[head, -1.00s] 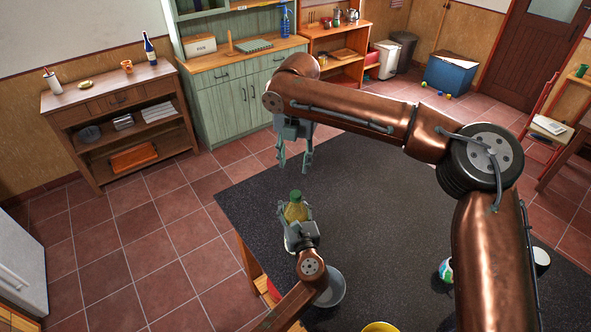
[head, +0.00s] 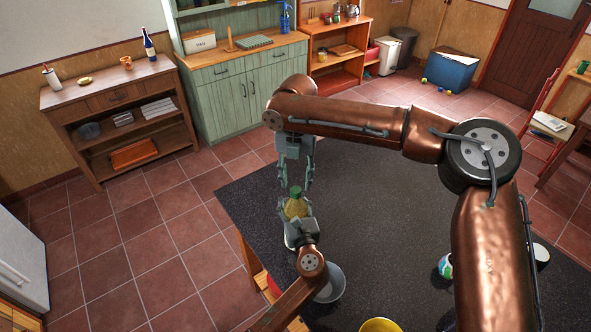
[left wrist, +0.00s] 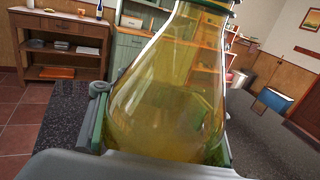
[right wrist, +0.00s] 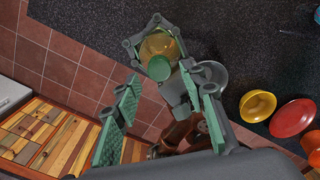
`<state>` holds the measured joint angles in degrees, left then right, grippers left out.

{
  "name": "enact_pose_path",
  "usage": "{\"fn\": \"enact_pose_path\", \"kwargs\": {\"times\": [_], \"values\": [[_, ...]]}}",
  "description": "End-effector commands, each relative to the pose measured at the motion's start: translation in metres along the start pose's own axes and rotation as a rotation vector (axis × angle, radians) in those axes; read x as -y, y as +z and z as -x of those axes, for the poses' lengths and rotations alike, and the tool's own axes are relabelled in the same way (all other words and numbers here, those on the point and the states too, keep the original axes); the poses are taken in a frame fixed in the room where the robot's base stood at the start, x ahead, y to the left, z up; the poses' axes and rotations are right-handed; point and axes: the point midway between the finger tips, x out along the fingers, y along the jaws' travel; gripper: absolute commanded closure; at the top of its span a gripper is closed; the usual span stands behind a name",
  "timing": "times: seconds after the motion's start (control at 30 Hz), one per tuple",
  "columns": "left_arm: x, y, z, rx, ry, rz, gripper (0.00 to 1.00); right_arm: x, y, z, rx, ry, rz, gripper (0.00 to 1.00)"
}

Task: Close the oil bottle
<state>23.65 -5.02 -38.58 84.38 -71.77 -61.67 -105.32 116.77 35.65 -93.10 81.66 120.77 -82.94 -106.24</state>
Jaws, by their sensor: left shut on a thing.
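The oil bottle (head: 296,209) is a flask of yellow-green oil with a green cap (head: 295,191) at its mouth. How tight the cap sits cannot be told. My left gripper (head: 295,214) is shut around the bottle's body and holds it upright near the table's left edge; the bottle fills the left wrist view (left wrist: 170,95). My right gripper (head: 295,179) points down just above the bottle. Its two fingers are apart and empty in the right wrist view (right wrist: 167,92), with the green cap (right wrist: 159,68) showing beyond and between them.

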Motion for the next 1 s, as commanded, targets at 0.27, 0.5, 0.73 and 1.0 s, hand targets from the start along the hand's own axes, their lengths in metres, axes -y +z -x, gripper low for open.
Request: {"fn": "enact_pose_path", "kwargs": {"times": [0.27,0.5,0.73,1.0], "values": [[0.0,0.0,0.0,0.001,0.0,0.0,1.0,-0.001,0.0,-0.027,0.001,0.0,0.001,0.62],[0.0,0.0,0.0,0.001,0.0,0.0,1.0,0.0,0.0,-0.03,0.0,0.0,0.001,0.62],[0.0,0.0,0.0,0.001,0.0,0.0,1.0,0.0,0.0,-0.03,0.0,0.0,0.0,0.71],[0.0,0.0,0.0,0.001,0.0,0.001,1.0,0.0,0.0,-0.03,0.0,0.0,0.0,0.89]]}}
